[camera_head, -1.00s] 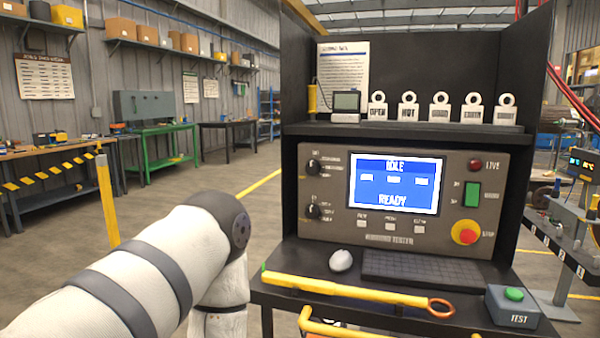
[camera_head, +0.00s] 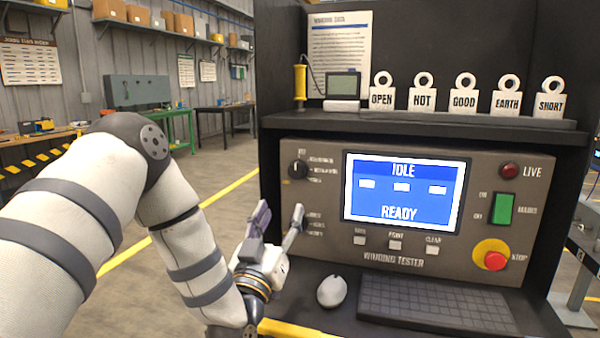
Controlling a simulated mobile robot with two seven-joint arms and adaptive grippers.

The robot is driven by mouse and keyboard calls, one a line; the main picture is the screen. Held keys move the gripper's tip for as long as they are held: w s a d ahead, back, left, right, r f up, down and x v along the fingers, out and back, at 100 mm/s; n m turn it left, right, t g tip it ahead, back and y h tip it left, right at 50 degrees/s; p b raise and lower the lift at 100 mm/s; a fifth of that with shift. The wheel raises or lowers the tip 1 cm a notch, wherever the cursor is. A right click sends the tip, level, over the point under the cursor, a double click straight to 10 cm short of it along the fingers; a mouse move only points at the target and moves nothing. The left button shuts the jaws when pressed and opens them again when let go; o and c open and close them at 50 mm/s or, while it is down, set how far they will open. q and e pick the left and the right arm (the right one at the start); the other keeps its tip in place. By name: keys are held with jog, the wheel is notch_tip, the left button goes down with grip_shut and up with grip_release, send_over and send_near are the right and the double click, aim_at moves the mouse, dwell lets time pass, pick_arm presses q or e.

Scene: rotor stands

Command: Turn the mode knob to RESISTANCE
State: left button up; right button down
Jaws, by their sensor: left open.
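The winding tester panel (camera_head: 420,255) stands ahead of me with its screen (camera_head: 404,190) reading IDLE and READY. The upper black knob (camera_head: 298,169) is on the panel's left side, with small labels around it that are too blurred to read. A second, lower knob is hidden behind my left gripper; only some of its labels show. My left gripper (camera_head: 278,222) is open and empty, its fingers pointing up in front of the panel's lower left part. I cannot tell whether it touches the panel. My right gripper is not in view.
A white mouse (camera_head: 332,291) and a dark keyboard (camera_head: 437,304) lie on the shelf below the panel. A red stop button (camera_head: 495,261) and green switch (camera_head: 502,208) are on the right. Label tags stand above the panel.

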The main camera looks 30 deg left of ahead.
aim_at(295, 172)
pick_arm(q)
jog(key=x, duration=1.1)
jog(key=shift+s+r, duration=0.1)
jog(key=shift+r, duration=0.3)
jog(key=shift+c, duration=0.3)
jog(key=c, duration=1.1)
